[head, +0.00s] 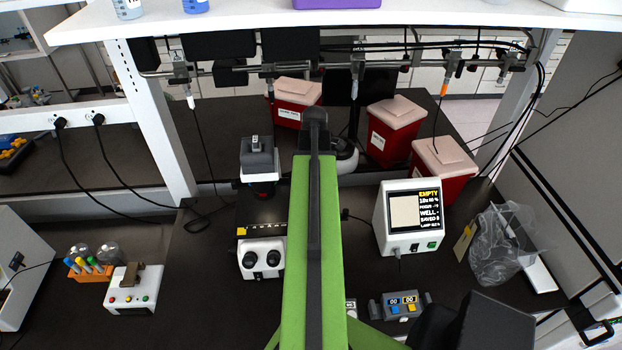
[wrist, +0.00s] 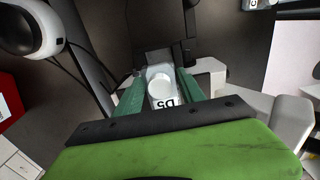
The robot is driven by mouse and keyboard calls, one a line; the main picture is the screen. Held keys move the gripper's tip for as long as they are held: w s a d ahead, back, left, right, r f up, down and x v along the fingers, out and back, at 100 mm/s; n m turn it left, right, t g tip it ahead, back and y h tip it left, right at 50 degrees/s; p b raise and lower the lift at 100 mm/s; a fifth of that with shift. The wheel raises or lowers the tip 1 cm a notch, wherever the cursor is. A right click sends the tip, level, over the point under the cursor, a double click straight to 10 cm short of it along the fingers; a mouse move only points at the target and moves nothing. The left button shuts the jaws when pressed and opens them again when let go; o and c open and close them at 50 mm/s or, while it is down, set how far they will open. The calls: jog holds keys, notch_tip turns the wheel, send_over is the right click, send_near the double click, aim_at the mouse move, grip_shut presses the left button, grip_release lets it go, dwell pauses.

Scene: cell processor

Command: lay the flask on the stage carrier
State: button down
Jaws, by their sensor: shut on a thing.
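In the wrist view, my gripper (wrist: 161,82) is shut on the flask (wrist: 160,86), a clear-whitish vessel with a round pale cap or end and a label reading D5. The green fingers lie on either side of it. In the head view my green arm covers the middle, and neither the fingers nor the flask can be made out. The microscope (head: 262,258), with two dark eyepieces and a black stage area (head: 258,218), stands just left of my arm. The stage carrier cannot be told apart there; my arm hides part of that area.
A screen box (head: 408,217) reading EMPTY and a small control box (head: 402,305) stand right of my arm. Red bins (head: 396,130) stand behind. A crumpled clear bag (head: 500,245) lies at right. A tube rack (head: 88,268) and button box (head: 131,292) are at left. A shelf (head: 400,14) overhangs the bench.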

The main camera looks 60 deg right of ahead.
notch_tip(320, 180, down, 6)
jog(key=b, duration=0.6)
jog(key=shift+f, duration=0.25)
jog(key=shift+s+f+b, duration=0.1)
jog(key=shift+f+b, duration=0.5)
jog(key=c, duration=0.6)
grip_release()
jog(key=shift+r, duration=0.1)
notch_tip(320, 180, up, 8)
jog(key=p, duration=0.8)
jog(key=shift+f, duration=0.25)
